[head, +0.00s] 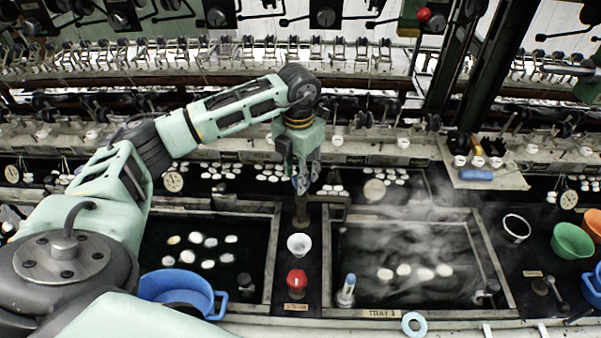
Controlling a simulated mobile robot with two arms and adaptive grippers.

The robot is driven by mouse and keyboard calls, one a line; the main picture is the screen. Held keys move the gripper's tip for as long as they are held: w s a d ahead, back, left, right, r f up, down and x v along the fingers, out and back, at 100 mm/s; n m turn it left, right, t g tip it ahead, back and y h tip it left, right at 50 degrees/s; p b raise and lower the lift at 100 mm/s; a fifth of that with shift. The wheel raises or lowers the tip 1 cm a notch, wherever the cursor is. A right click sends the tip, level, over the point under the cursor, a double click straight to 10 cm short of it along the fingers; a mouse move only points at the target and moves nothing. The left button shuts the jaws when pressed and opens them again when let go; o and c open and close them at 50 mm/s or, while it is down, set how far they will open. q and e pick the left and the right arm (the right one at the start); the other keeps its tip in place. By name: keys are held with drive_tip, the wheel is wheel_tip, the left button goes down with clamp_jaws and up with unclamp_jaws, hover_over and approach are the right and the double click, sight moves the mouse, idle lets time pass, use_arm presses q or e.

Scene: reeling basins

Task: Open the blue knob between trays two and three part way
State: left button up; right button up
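The right basin (483,245), labelled tray 3, holds several white cocoons in steaming water. The left basin (262,262) also holds several cocoons. My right gripper is not in view.
A white cup (299,244) and a red knob (297,281) stand on the same strip, nearer me. A blue basin (180,288) sits at the left front, a green bowl (572,241) at the right. A reeling frame (230,55) runs across the back.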

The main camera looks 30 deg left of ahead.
use_arm(q)
drive_tip(key=shift+o, duration=0.5)
drive_tip(key=shift+a+r, duration=0.1)
drive_tip(key=shift+a, duration=0.1)
drive_tip(key=shift+d, duration=0.2)
wheel_tip(320, 180, up, 12)
